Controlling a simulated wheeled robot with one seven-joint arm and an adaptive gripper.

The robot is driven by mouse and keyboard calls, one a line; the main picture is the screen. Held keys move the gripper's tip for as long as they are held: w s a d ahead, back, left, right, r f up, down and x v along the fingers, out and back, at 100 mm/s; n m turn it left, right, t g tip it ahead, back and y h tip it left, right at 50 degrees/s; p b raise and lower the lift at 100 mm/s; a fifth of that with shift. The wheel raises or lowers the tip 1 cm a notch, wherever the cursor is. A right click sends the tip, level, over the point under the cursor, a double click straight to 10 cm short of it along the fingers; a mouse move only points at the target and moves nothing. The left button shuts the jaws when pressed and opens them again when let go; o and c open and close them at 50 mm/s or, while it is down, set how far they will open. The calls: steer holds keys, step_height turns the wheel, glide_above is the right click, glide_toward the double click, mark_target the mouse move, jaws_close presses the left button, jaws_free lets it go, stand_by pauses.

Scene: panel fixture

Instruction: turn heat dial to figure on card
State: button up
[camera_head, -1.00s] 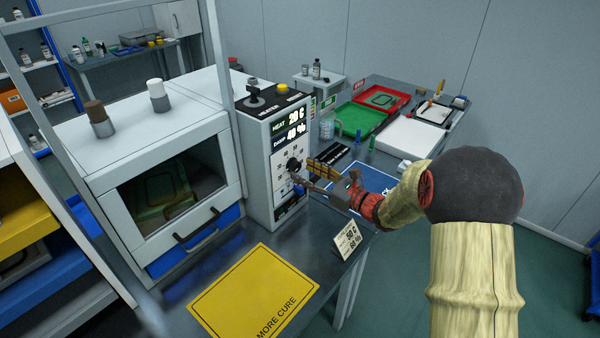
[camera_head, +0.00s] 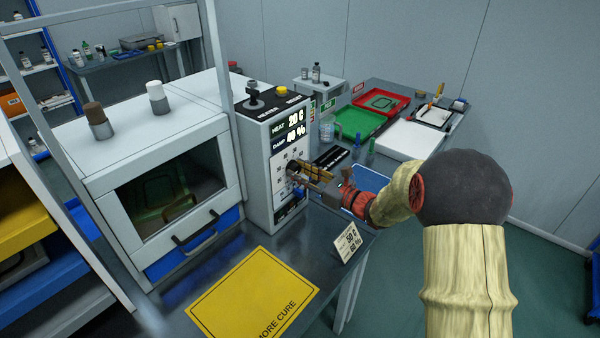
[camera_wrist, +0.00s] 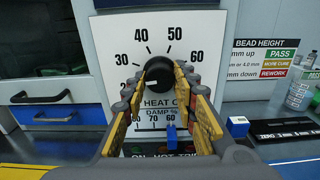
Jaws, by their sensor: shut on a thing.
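The black heat dial (camera_wrist: 160,72) is on the white scale face of the heater (camera_head: 275,150), with marks from about 20 to 60 around it. Its pale pointer mark is directed to the lower left, towards the 20 side. My gripper (camera_wrist: 159,80) has its yellow-padded fingers on either side of the dial, shut on it. In the head view my gripper (camera_head: 300,170) reaches the panel from the right and largely hides the dial. The heater display (camera_head: 295,127) reads HEAT 20 C and DAMP 40 %. The card (camera_head: 349,243) stands on the bench and reads 50 C and 60 %.
A blue damp slider (camera_wrist: 170,135) sits just below the dial, close under my fingers. A yellow MORE CURE mat (camera_head: 255,292) lies in front. The oven (camera_head: 165,185) stands left of the heater. Red and green trays (camera_head: 358,121) are behind right.

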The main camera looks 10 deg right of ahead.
steer(key=c, duration=0.4)
steer(key=shift+c, duration=0.2)
steer(key=shift+m+p, duration=0.4)
steer(key=shift+p, duration=0.3)
steer(key=m+p, duration=0.1)
steer(key=p, duration=0.1)
steer(key=m+p, duration=0.2)
steer(key=p, duration=0.1)
steer(key=shift+r+m+p, duration=0.25)
steer(key=shift+m+p, duration=0.05)
steer(key=shift+m, duration=0.1)
steer(key=m+p, duration=0.3)
steer(key=p, duration=0.1)
steer(key=shift+m+p, duration=0.3)
steer(key=m+p, duration=0.3)
steer(key=p, duration=0.1)
steer(key=shift+s+a+m, duration=0.1)
steer(key=shift+m, duration=0.2)
steer(key=m+p, duration=1)
steer(key=m, duration=0.1)
steer(key=shift+f+m, duration=0.1)
steer(key=shift+m, duration=0.3)
